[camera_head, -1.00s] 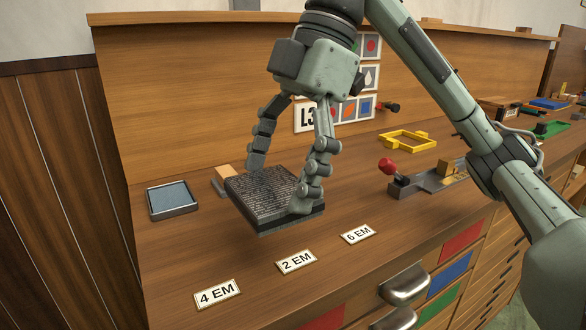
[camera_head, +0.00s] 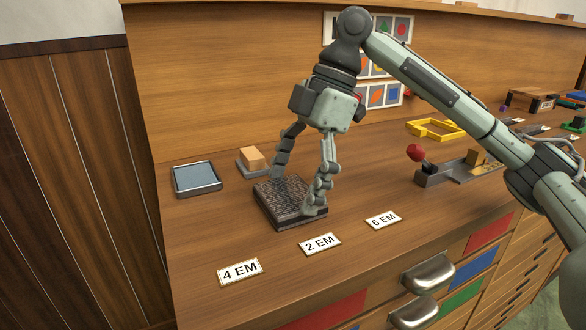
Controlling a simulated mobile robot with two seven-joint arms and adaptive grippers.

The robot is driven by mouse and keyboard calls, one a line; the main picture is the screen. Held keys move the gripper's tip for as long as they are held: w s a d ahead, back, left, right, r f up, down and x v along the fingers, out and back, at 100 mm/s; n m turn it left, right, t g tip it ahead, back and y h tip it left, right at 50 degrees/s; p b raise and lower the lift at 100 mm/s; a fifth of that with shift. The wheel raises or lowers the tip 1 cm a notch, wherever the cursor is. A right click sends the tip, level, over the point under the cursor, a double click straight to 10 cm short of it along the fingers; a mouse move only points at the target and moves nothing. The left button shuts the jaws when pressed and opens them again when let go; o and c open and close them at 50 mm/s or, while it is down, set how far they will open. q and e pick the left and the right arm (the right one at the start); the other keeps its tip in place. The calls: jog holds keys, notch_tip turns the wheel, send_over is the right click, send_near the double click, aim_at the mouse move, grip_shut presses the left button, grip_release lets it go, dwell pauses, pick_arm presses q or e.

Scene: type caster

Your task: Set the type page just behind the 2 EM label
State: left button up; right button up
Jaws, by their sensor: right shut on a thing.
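The dark type page (camera_head: 287,213), a square block with fine raised lettering, is behind the 2 EM label (camera_head: 320,244) and a little left of it. My right gripper (camera_head: 299,195) is shut on the page, with one finger at its back left and the other at its front right. The page looks level and at or very near the counter top; any small gap under it cannot be told. The 4 EM label (camera_head: 240,271) lies to the left and the 6 EM label (camera_head: 383,220) to the right. My left gripper is not in view.
A grey tray (camera_head: 197,191) with a bluish inside and a tan block (camera_head: 252,159) on a small plate stand behind left. A metal tool with a red knob (camera_head: 416,153) is at right. A yellow frame (camera_head: 435,130) lies farther back. Bare counter surrounds the labels.

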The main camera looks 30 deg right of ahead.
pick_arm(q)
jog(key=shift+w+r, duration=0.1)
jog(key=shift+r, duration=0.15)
pick_arm(e)
jog(key=shift+r, duration=0.1)
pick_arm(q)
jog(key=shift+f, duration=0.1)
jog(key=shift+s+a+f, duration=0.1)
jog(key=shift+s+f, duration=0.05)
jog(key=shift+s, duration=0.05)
pick_arm(e)
jog(key=o, duration=1.7)
jog(key=shift+f, duration=0.2)
jog(key=shift+r, duration=0.1)
jog(key=shift+d+r, duration=0.1)
jog(key=shift+r, duration=0.25)
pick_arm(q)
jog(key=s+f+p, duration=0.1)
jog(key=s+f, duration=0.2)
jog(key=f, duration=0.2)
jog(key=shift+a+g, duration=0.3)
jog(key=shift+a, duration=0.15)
pick_arm(e)
jog(key=v, duration=1.1)
jog(key=shift+s+d+r, duration=0.1)
jog(key=shift+d, duration=0.05)
